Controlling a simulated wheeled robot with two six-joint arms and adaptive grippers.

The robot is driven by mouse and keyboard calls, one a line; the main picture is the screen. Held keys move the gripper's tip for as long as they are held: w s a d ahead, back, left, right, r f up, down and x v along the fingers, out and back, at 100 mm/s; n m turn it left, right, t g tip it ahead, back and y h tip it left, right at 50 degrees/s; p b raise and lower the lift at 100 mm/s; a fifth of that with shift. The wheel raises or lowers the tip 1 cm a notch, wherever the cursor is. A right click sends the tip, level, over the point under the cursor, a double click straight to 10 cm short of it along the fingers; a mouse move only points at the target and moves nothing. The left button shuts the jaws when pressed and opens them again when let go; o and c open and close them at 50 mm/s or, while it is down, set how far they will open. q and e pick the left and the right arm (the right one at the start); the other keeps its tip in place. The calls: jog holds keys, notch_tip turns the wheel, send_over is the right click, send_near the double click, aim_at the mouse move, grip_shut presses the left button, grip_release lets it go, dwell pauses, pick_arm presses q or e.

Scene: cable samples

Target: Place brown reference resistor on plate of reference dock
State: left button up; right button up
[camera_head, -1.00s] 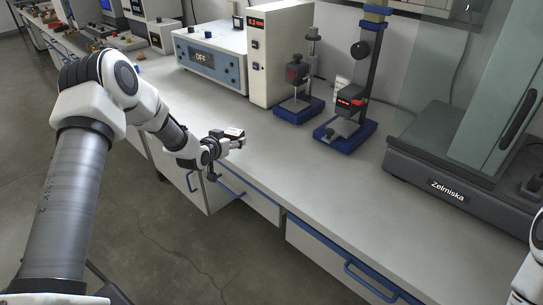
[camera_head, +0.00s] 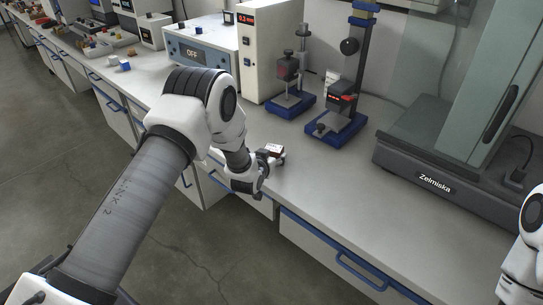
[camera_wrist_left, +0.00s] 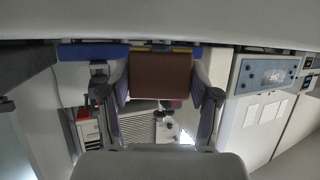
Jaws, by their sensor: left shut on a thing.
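My left gripper (camera_head: 275,156) is over the front part of the bench, shut on a small block with a pale, dark-marked top (camera_head: 272,149). In the left wrist view the brown resistor (camera_wrist_left: 160,75) shows as a flat brown face between the two fingers (camera_wrist_left: 160,100). Two blue-based stands are behind the gripper: the left one (camera_head: 290,103) carries a dark red block, the right one (camera_head: 337,128) has a small display unit. I cannot tell which one is the reference dock, and its plate is not clear. The resistor is apart from both stands. My right gripper is out of view.
A tall white instrument (camera_head: 258,60) and a blue-fronted box reading OFF (camera_head: 195,55) stand at the back left. A large glass-shielded Zelmiska device (camera_head: 440,180) occupies the right. The bench top (camera_head: 330,180) in front of the stands is clear.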

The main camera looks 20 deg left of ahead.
pick_arm(q)
jog(key=shift+f, duration=0.4)
jog(key=o, duration=1.3)
jog(key=shift+r, duration=0.1)
